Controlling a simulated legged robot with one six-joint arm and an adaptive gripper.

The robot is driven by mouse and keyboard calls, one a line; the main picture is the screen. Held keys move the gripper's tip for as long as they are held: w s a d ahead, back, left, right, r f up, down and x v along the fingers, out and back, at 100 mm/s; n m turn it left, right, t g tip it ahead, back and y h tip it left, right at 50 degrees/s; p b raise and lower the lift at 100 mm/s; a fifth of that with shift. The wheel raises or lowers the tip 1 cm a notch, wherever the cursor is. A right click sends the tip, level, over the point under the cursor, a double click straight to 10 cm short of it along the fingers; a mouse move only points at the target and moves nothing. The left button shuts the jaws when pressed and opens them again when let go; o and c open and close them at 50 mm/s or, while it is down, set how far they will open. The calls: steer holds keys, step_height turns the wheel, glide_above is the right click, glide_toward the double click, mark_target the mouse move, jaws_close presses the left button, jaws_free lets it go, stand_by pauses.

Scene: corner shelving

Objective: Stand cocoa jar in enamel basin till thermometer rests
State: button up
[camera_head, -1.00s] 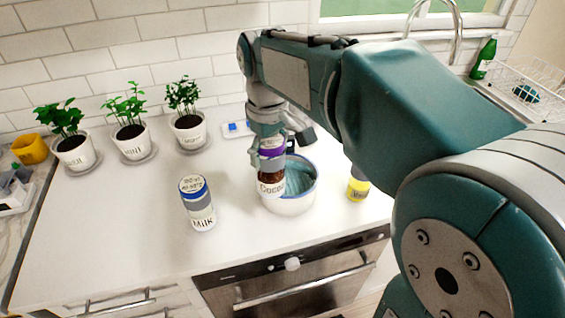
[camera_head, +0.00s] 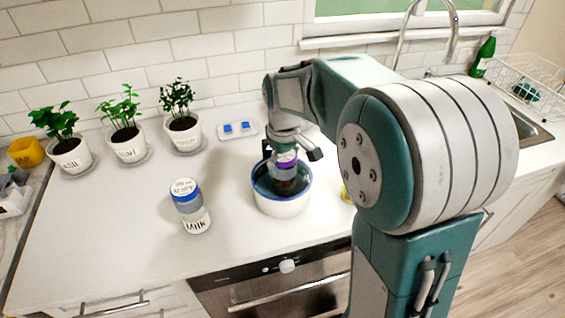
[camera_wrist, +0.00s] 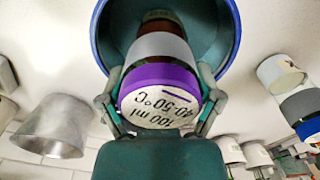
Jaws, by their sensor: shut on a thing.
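My gripper (camera_head: 286,155) is shut on the cocoa jar (camera_head: 285,171) around its upper part. In the wrist view, its purple-rimmed lid (camera_wrist: 160,103) reads "100 ml 40-50°C" between the two fingers. The jar is upright, with its lower part inside the white enamel basin (camera_head: 283,209), which has a blue rim. The rim also shows in the wrist view (camera_wrist: 228,62). The front wall hides the jar's base, so I cannot tell whether it touches the basin floor. I cannot make out a thermometer.
A blue-lidded milk can (camera_head: 190,208) stands left of the basin. A white tray with blue pieces (camera_head: 238,131) lies behind it. Potted herbs (camera_head: 130,146) line the back left. A yellow item (camera_head: 346,194) is partly hidden behind my arm. The counter's front left is clear.

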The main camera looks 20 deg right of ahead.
steer(key=o, duration=1)
steer(key=shift+f, duration=0.1)
steer(key=shift+o, duration=0.5)
steer(key=shift+a, duration=0.5)
steer(key=shift+d, duration=0.1)
